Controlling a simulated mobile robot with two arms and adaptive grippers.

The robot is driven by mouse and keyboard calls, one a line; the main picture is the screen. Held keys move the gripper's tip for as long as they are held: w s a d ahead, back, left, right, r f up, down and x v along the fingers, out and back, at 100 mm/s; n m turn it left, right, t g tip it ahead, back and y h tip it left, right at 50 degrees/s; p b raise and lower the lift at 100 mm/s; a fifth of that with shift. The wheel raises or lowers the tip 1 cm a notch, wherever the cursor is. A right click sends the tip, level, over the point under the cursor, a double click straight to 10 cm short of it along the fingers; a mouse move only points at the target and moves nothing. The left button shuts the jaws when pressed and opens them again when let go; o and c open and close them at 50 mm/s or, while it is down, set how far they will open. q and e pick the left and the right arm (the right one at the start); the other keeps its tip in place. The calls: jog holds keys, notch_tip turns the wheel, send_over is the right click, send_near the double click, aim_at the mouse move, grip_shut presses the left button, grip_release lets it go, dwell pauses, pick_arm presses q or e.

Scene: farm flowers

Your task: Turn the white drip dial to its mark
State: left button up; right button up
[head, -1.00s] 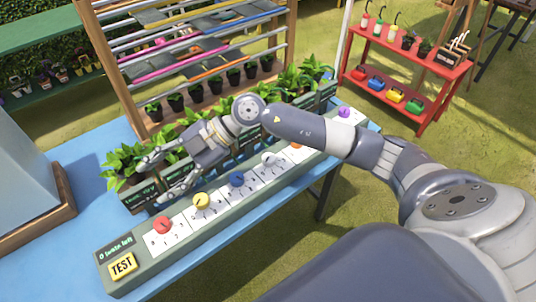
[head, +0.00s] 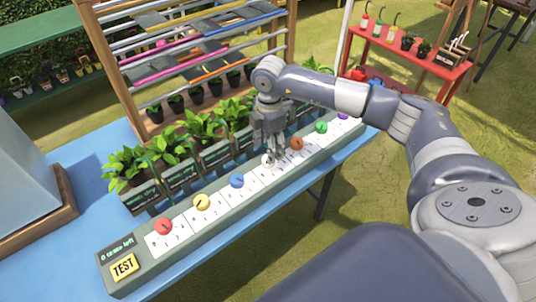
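The white drip dial (head: 268,161) sits on the long grey-green panel, between the blue dial (head: 237,181) and the orange dial (head: 296,144). My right gripper (head: 270,153) points down, with its fingertips right at the white dial and partly covering it. Whether the fingers touch or grip the dial is too small to tell. The dial's pointer and its mark cannot be made out. My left gripper is not in view.
The panel (head: 150,262) also carries red (head: 163,226), yellow (head: 202,202), green (head: 321,127) and purple dials and a yellow TEST button (head: 124,267). Potted plants (head: 205,125) stand in planters close behind it. A wooden rack (head: 130,75) rises behind them.

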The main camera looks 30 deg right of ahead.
jog(key=shift+f+p, duration=0.35)
jog(key=shift+f, duration=2.25)
jog(key=c, duration=1.1)
